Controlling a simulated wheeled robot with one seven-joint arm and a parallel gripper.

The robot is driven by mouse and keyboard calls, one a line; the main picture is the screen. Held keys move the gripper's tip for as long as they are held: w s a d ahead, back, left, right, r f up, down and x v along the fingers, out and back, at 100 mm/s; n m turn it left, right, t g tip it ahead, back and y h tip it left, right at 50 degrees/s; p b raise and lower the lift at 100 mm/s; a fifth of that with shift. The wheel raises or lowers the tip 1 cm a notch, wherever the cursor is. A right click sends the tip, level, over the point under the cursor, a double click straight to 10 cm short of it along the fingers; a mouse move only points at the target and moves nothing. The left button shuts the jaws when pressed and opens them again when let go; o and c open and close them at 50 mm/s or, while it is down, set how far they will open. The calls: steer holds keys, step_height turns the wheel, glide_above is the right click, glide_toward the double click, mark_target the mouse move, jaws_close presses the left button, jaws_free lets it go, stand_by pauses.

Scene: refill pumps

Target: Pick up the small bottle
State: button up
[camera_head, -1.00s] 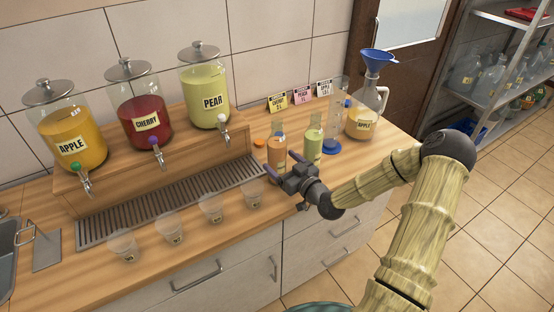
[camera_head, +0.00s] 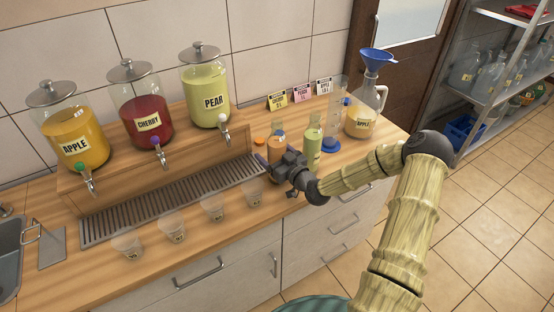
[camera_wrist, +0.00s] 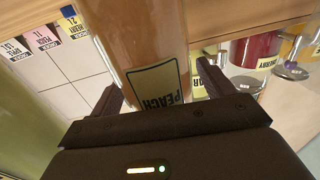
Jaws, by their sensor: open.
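A small bottle of peach-coloured drink (camera_head: 277,143) stands upright on the counter; my gripper partly covers its lower part. In the wrist view its body and PEACH label (camera_wrist: 158,84) show upside down between my two fingers. My gripper (camera_head: 272,163) is open around the bottle, low over the counter. I cannot tell whether either finger touches it. A second small bottle, with green drink (camera_head: 313,146), stands just to the right; its blurred green side shows at the left edge of the wrist view (camera_wrist: 25,120).
An orange cap (camera_head: 260,141) and a blue cap (camera_head: 330,145) lie nearby. A large apple jug with a blue funnel (camera_head: 362,118) stands at the right. Several clear cups (camera_head: 212,210) line the front edge. Juice dispensers (camera_head: 209,92) stand behind a drip grate (camera_head: 170,200).

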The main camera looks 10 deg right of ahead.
mark_target(274, 128)
steer(key=shift+r, duration=0.1)
steer(key=c, duration=1.6)
steer(key=shift+r, duration=0.1)
steer(key=shift+c, duration=0.2)
step_height(274, 128, up, 10)
steer(key=shift+f+b, duration=0.1)
steer(key=shift+b, duration=0.7)
steer(key=shift+w+f, duration=0.1)
